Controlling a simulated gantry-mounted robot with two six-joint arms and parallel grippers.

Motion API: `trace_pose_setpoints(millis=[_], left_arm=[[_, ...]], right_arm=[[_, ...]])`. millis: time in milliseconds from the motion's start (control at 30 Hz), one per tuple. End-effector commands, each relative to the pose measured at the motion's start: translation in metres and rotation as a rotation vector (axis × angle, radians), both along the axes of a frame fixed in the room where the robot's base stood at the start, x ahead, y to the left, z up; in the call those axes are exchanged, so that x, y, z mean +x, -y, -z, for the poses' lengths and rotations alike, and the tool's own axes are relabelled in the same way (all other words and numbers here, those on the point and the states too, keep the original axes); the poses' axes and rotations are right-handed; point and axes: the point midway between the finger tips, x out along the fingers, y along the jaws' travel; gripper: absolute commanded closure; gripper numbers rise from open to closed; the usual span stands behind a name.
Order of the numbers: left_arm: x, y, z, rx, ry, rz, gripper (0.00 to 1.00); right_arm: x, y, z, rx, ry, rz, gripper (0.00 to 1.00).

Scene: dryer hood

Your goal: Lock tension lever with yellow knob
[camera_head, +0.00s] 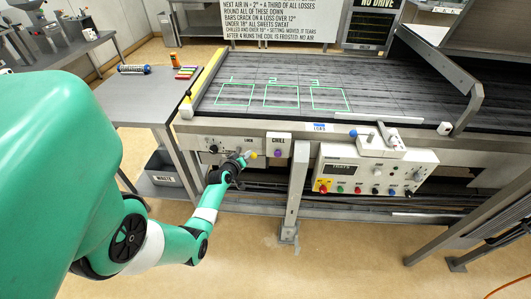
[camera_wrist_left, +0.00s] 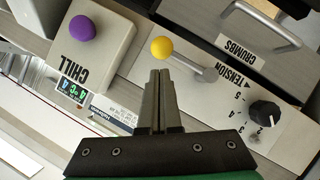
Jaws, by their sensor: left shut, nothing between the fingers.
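The tension lever (camera_wrist_left: 194,67) is a short metal rod ending in a yellow knob (camera_wrist_left: 161,48), beside the TENSION label in the left wrist view. The yellow knob also shows in the head view (camera_head: 253,155) on the front of the machine. My left gripper (camera_wrist_left: 160,74) is shut and empty. Its fingertips appear just below the yellow knob in the left wrist view; I cannot tell whether they touch it. In the head view my left gripper (camera_head: 244,158) is right beside the knob. My right gripper is in neither view.
A CHILL box (camera_head: 278,146) with a purple knob (camera_wrist_left: 82,28) sits close to the lever. A black tension dial (camera_wrist_left: 264,114) and a CRUMBS drawer handle (camera_wrist_left: 262,25) are on the other side. A grey post (camera_head: 296,190) stands to the right.

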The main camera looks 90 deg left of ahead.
Motion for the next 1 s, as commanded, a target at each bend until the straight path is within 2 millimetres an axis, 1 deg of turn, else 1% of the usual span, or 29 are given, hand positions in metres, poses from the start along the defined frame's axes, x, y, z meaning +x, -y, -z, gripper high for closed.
trace_pose_setpoints(millis=[33, 100, 167, 300, 400, 500, 600, 700, 1000], left_arm=[[0.001, 0.003, -0.017, 0.000, 0.000, 0.005, 1.00], [0.003, 0.007, -0.031, 0.000, 0.001, 0.016, 1.00], [-0.003, 0.021, -0.031, -0.003, 0.000, 0.017, 1.00], [-0.016, 0.050, -0.044, -0.003, 0.000, 0.015, 1.00], [-0.024, 0.068, -0.051, -0.002, 0.000, 0.015, 1.00], [-0.030, 0.081, -0.056, -0.002, 0.001, 0.015, 1.00], [-0.033, 0.088, -0.059, 0.000, 0.001, 0.016, 1.00], [-0.034, 0.092, -0.060, -0.001, 0.001, 0.016, 1.00], [-0.034, 0.092, -0.060, -0.001, 0.000, 0.017, 1.00]], right_arm=[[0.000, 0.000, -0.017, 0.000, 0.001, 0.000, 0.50], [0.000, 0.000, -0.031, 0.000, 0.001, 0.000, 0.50], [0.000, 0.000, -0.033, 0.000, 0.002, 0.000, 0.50], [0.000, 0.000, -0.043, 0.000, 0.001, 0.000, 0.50], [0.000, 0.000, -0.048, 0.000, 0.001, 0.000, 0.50], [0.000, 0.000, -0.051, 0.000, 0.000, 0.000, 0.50], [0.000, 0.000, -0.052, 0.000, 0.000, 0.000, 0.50], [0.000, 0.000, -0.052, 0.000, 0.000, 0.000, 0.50], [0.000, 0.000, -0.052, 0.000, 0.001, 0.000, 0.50]])
